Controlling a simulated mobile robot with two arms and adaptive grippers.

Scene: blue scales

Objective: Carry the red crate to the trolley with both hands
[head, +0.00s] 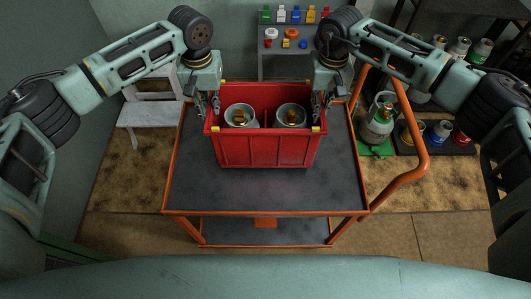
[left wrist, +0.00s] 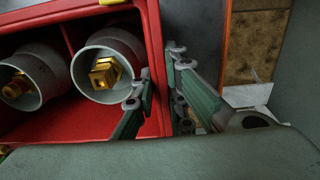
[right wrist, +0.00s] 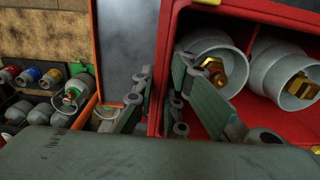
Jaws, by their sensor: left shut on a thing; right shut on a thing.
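The red crate (head: 266,151) is over the dark top of the orange-framed trolley (head: 260,190), towards its back half. It looks level; I cannot tell whether its base touches the top. Two grey gas cylinders with brass valves (head: 240,117) stand inside it. My left gripper (head: 208,104) is shut on the crate's left wall, with one finger inside and one outside in the left wrist view (left wrist: 160,95). My right gripper (head: 322,105) is shut on the right wall; its fingers straddle that wall in the right wrist view (right wrist: 158,100).
The trolley's orange handle (head: 412,160) curves out at the right. A white step stool (head: 150,115) stands at the left. A shelf with small coloured items (head: 290,40) is behind. Several cylinders (head: 380,118) stand on the right. The trolley top is bare in front of the crate.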

